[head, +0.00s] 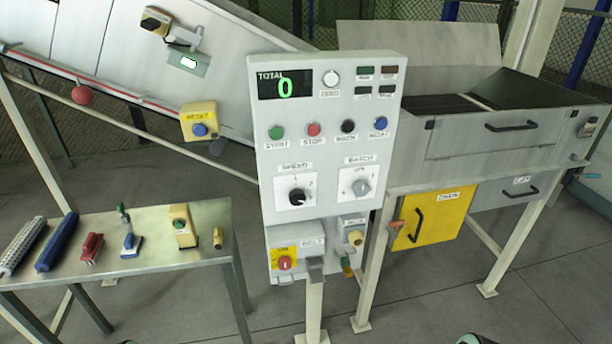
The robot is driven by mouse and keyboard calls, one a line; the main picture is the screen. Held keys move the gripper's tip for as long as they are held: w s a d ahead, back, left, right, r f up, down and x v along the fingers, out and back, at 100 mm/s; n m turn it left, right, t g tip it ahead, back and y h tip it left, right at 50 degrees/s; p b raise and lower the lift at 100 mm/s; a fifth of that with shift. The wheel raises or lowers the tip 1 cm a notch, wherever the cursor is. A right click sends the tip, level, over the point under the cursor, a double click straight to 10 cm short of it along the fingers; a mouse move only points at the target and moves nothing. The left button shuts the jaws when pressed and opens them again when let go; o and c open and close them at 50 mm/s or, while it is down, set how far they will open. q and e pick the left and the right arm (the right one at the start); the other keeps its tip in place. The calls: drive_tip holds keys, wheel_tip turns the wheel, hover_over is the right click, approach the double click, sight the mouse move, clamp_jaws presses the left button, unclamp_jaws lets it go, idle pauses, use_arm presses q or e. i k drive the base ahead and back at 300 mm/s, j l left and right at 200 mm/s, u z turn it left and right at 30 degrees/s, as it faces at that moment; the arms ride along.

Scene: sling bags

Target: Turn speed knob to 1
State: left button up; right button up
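The speed knob (297,196) is a black round knob on a white plate, under a label that reads SPEED, at the lower left of the grey control panel (330,140). Small marks surround it, but its exact pointer setting is too small to read surely. A grey knob (361,188) under a BATCH label sits to its right. Neither gripper shows clearly; only small dark parts, probably mine, peek in at the bottom edge. Nothing touches the speed knob.
Above the knobs are green, red, black and blue buttons and a display (285,84) reading 0. A lower box (298,250) has a red switch. A side table (120,272) holds tools at left; a yellow door (433,218) is at right. Floor in front is clear.

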sight(297, 197)
drive_tip(key=i+j+z, duration=0.55)
drive_tip(key=i+j, duration=0.2)
drive_tip(key=k+j, duration=0.25)
drive_tip(key=k, duration=0.2)
drive_tip(key=k+u, duration=0.1)
drive_tip(key=u, duration=1.2)
drive_tip(key=l+u, duration=0.3)
drive_tip(key=k+l+u, duration=0.15)
drive_tip(key=l+u, duration=0.15)
drive_tip(key=l, duration=0.15)
drive_tip(key=k+l, duration=0.1)
drive_tip(key=l, duration=0.6)
drive_tip(key=k+l, duration=0.15)
drive_tip(key=l, duration=0.2)
